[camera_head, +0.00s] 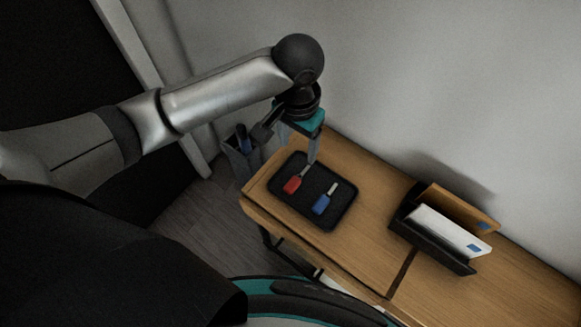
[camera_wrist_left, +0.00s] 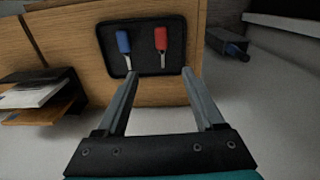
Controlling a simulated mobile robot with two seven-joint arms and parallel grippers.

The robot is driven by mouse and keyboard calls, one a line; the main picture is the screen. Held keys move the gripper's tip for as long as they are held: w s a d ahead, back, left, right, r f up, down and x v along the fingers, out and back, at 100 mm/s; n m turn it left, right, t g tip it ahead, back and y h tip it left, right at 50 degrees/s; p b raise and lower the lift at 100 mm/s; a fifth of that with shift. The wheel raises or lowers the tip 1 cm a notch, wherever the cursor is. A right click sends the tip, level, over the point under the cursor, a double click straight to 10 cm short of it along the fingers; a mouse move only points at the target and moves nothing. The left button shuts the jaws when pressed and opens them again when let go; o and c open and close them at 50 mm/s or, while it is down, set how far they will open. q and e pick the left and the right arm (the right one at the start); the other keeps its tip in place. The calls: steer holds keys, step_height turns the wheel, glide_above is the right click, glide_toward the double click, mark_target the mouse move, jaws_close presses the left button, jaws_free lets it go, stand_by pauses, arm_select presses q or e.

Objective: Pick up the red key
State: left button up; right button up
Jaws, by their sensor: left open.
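The red key (camera_head: 293,184) lies in a black tray (camera_head: 334,219) on the wooden table. A blue key (camera_head: 322,205) lies beside it in the same tray, to its right in the head view. My left gripper (camera_head: 312,150) is above the far part of the tray, near the metal end of the red key. In the left wrist view the red key (camera_wrist_left: 161,40) is beyond the open, empty fingers of my left gripper (camera_wrist_left: 160,85), with the blue key (camera_wrist_left: 123,42) to its left. My right gripper does not show.
A black letter holder (camera_head: 430,236) with envelopes stands on the table (camera_head: 372,200) to the right of the tray. A dark bin (camera_head: 240,160) stands on the floor past the table's left end. The wall runs along the table's back edge.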

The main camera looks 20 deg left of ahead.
arm_select(q)
steer(key=b, duration=0.2)
glide_above(295, 180)
steer(key=f, duration=0.9)
steer(key=shift+s+d, duration=0.2)
steer(key=shift+s, duration=0.1)
steer(key=shift+w+a+f+b, duration=0.15)
steer(key=shift+f+b, duration=0.35)
steer(key=shift+f, duration=1)
steer(key=shift+w+f+b, duration=0.15)
steer(key=shift+f+b, duration=0.35)
steer(key=shift+f, duration=0.95)
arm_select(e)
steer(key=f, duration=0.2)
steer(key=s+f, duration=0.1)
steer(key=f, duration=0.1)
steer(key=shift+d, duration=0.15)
arm_select(q)
steer(key=shift+c, duration=0.2)
jaws_close()
